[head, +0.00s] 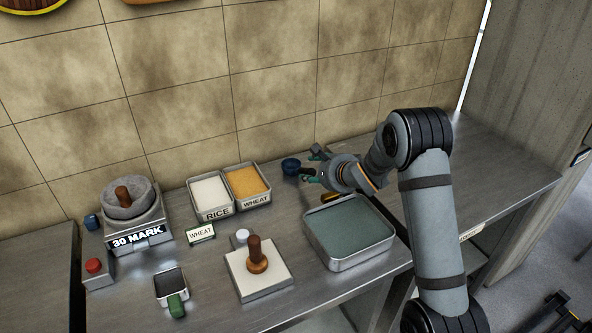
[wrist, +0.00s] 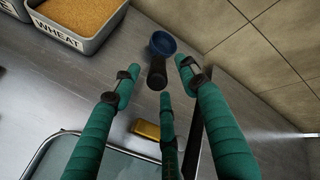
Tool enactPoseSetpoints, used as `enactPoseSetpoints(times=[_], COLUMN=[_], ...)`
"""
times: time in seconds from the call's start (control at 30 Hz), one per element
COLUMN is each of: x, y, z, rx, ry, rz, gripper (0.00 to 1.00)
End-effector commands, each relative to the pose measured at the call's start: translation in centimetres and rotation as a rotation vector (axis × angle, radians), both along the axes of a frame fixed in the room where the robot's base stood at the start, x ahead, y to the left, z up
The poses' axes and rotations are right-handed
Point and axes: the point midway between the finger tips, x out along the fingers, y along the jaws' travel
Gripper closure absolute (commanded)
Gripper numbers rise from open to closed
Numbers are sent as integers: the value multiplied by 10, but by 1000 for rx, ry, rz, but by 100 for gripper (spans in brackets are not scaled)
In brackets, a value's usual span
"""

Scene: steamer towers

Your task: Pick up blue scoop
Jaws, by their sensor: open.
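The blue scoop (head: 291,166) sits on the steel counter near the tiled wall, just right of the wheat bin. In the wrist view its round blue bowl (wrist: 163,43) lies ahead, with a dark handle (wrist: 157,72) pointing back toward me. My gripper (head: 312,165) is right beside the scoop in the head view. In the wrist view its green fingers (wrist: 157,82) are open and spread to both sides of the handle, with nothing held. I cannot tell whether any finger touches the handle.
Bins of rice (head: 210,193) and wheat (head: 247,182) stand left of the scoop. A large tray (head: 348,262) is in front of my gripper. A yellow block (wrist: 147,130) lies under the fingers. A scale with a stone bowl (head: 130,200) is farther left.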

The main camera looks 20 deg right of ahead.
Motion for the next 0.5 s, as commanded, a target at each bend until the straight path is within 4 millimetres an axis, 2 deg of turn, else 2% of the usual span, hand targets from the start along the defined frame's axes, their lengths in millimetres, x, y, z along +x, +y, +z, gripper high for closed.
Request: enactPoseSetpoints(times=[0.23, 0.33, 0.5], x=[21, 32, 38], y=[3, 4, 4], z=[-23, -29, -33], rx=[0, 0, 0], ry=[3, 0, 0], rz=[1, 2, 1], gripper=[56, 56, 56])
